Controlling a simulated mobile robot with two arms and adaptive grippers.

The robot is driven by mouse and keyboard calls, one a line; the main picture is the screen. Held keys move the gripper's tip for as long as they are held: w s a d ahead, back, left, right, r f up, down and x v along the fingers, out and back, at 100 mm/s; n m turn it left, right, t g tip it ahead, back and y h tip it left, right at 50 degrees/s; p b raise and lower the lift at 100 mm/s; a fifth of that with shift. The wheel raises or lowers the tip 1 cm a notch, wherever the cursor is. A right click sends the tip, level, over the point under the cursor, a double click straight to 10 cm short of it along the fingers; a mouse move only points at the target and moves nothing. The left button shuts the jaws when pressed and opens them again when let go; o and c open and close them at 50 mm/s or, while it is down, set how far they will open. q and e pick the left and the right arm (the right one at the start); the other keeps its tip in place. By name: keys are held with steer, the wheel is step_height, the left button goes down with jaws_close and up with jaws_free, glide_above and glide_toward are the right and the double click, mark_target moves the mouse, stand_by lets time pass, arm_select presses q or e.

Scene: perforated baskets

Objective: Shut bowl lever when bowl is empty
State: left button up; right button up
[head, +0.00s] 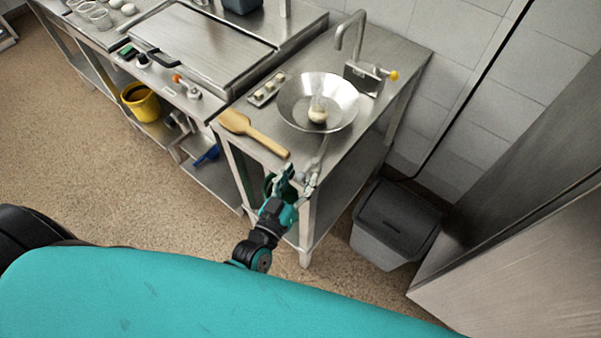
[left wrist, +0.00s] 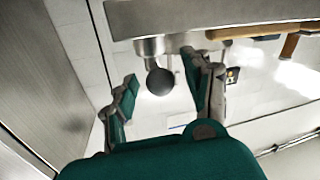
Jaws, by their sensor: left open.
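The wide metal bowl (head: 291,96) sits on the steel side table. A small pale mass (head: 317,115) with a clear streak above it shows near the bowl's middle, so it does not look empty. A thin metal lever (head: 321,152) runs from under the bowl's front to the table's front edge. My left gripper (head: 293,180) is open and empty at that edge, by the lever's near end. In the left wrist view, a dark round knob (left wrist: 160,82), which looks like the lever's end, shows between its spread fingers; contact cannot be told. My right gripper is out of view.
A wooden paddle (head: 252,132) lies on the table, its handle ending near my left gripper. A small tray (head: 266,90) and a tap (head: 350,28) are beside the bowl. A grey bin (head: 396,222) stands right of the table. Open floor lies left.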

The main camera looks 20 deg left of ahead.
arm_select(q)
steer(key=shift+w, duration=0.35)
jaws_close()
stand_by(0.3)
